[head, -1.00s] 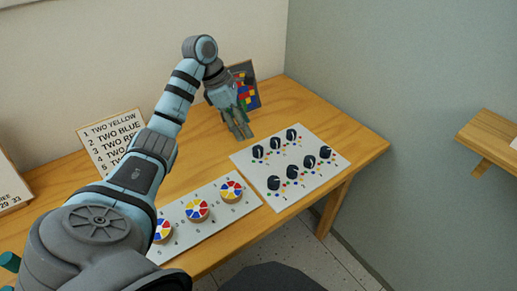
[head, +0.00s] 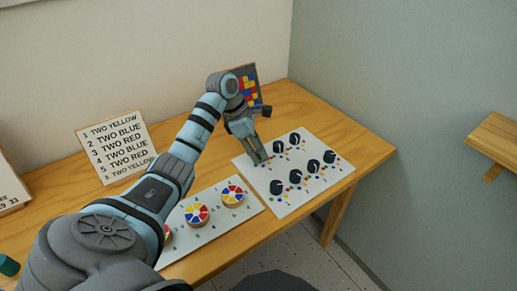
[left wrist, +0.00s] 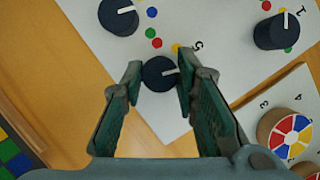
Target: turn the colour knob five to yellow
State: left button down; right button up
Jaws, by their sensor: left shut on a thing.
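The white knob panel (head: 306,194) lies on the wooden table with several black knobs in two rows. My left gripper (head: 258,158) reaches down at the back row's left end and hides the knob there. In the left wrist view, this black knob five (left wrist: 158,74) sits between the fingers of my left gripper (left wrist: 161,70), which is shut on it. The "5" label (left wrist: 198,44) is close by. Its white pointer faces picture right. A yellow dot (left wrist: 176,48) is just above the knob, with red and green dots further left. I cannot tell which colour it points to.
A board of colour wheels (head: 222,222) lies left of the knob panel. A sign listing numbered colours (head: 118,148) leans at the back left. A coloured-block picture (head: 245,85) stands behind my gripper. The table's right end (head: 372,155) is clear.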

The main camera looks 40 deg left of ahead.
pick_arm(q)
jog(key=shift+r, duration=0.1)
jog(key=n+t+y+p, duration=0.1)
jog(key=n+p, duration=0.2)
jog(key=n, duration=0.1)
jog(key=shift+d+r, duration=0.1)
jog(key=shift+r, duration=0.05)
jog(key=shift+n+t+y+p, duration=0.3)
jog(key=shift+n+y+p, duration=0.5)
jog(key=shift+n+p, duration=0.85)
jog(key=shift+n, duration=0.35)
jog(key=c, duration=1.2)
grip_release()
jog(key=shift+f, duration=0.2)
jog(key=shift+c, duration=0.2)
